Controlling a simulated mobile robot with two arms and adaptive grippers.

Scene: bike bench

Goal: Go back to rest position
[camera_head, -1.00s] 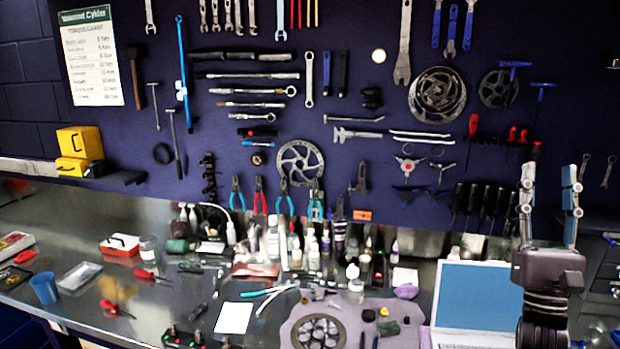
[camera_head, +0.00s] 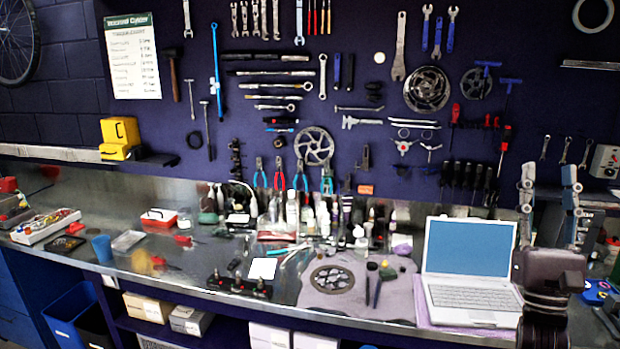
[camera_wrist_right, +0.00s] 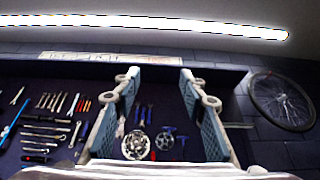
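My right gripper (camera_head: 549,190) stands upright at the right of the head view, in front of the bench. Its two fingers point up and are apart, with nothing between them. In the right wrist view the same gripper (camera_wrist_right: 163,95) shows its two blue-grey fingers spread, with the tool wall and ceiling light beyond. My left gripper is in neither view.
A metal workbench (camera_head: 190,275) runs across the view below a dark tool wall (camera_head: 330,100). An open laptop (camera_head: 470,265) stands just left of my right gripper. Bottles (camera_head: 293,212) and a grey mat (camera_head: 400,302) lie mid-bench. Boxes (camera_head: 148,307) sit on the shelf underneath.

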